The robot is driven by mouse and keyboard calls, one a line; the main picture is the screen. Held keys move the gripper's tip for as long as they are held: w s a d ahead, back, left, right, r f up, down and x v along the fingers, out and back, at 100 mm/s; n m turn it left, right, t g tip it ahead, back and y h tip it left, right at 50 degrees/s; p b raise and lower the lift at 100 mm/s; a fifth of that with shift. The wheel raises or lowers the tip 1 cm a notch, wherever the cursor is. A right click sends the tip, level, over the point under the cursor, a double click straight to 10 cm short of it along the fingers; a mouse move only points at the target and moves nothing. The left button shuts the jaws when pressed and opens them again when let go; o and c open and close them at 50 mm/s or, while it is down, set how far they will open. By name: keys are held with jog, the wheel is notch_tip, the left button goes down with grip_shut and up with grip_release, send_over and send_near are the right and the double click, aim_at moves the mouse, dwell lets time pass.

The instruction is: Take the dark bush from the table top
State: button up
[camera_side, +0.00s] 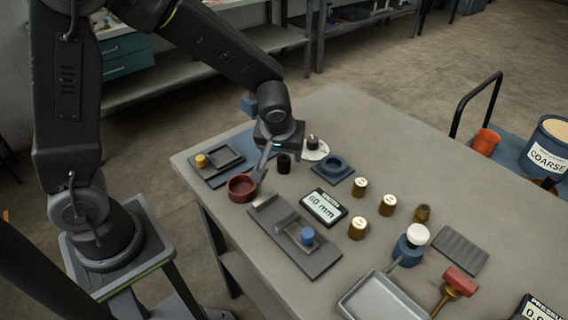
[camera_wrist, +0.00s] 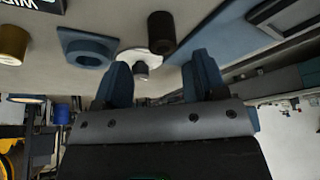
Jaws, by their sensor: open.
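The dark bush (camera_side: 284,163) is a small black cylinder standing upright on the grey table top (camera_side: 375,165). In the wrist view the bush (camera_wrist: 161,33) shows beyond the fingertips, roughly in line with the gap between them. My gripper (camera_side: 264,165) is low over the table, close beside the bush in the side view, where one finger shows clearly. In the wrist view its two blue-grey fingers (camera_wrist: 160,72) are apart with nothing between them. I cannot tell the exact distance from fingers to bush.
A red-brown bowl (camera_side: 241,188) stands close left of the bush. A white disc (camera_side: 320,152) with a dark knob and a blue ring block (camera_side: 334,167) are right of it. A "60 mm" display (camera_side: 324,206) and several brass cylinders (camera_side: 359,228) stand nearer the front.

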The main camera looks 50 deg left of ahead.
aim_at(284, 158)
jog(key=x, duration=0.5)
jog(key=shift+w+a+f, duration=0.1)
jog(key=shift+a+f, duration=0.15)
jog(key=c, duration=1)
